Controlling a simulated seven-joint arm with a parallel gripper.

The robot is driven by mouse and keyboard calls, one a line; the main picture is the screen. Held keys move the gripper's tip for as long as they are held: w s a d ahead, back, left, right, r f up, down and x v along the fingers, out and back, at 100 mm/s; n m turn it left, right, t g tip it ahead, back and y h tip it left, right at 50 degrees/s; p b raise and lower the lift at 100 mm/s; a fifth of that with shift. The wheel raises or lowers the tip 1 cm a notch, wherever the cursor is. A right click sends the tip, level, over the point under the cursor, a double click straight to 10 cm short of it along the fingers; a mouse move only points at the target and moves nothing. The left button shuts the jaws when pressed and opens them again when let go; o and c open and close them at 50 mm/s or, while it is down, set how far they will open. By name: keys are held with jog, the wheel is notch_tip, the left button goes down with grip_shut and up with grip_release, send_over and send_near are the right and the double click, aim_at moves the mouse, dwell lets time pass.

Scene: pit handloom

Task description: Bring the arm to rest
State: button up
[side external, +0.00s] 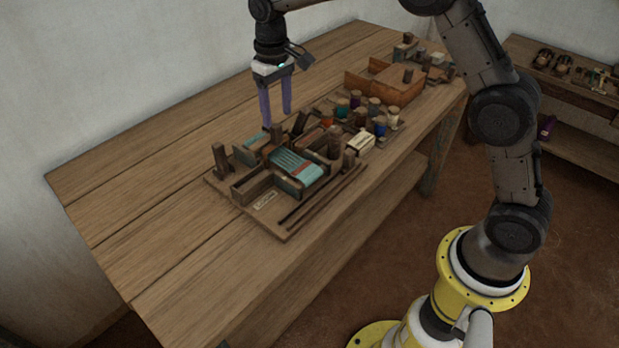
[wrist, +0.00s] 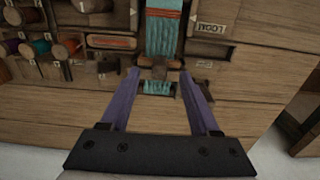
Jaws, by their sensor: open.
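My gripper (side external: 275,106) is open, with two purple fingers pointing down. In the side external view it hangs above the wooden table (side external: 140,190), over the back edge of a wooden loom board (side external: 297,230). In the wrist view my gripper (wrist: 158,88) has its fingers spread, with nothing seen held between them. A small model loom with teal cloth (side external: 297,166) sits on the board. The teal cloth also shows in the wrist view (wrist: 163,33), beyond the fingertips. A label reading "LOOM" (wrist: 210,28) lies to its right there.
An orange-brown box (side external: 394,84) is farther back. A shelf (side external: 575,95) with small items stands at the right. The table's left part is bare.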

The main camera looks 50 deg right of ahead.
jog(key=shift+r, duration=0.15)
jog(key=shift+r, duration=0.3)
jog(key=s+d+r+t, duration=0.2)
jog(key=s+r+t, duration=0.2)
jog(key=s+r, duration=1.2)
jog(key=s+f, duration=0.4)
jog(key=s, duration=0.5)
jog(key=s+d+f+t, duration=0.1)
jog(key=s+f, duration=0.3)
jog(key=s, duration=0.4)
jog(key=shift+s+f+t, duration=0.3)
jog(key=shift+s, duration=0.05)
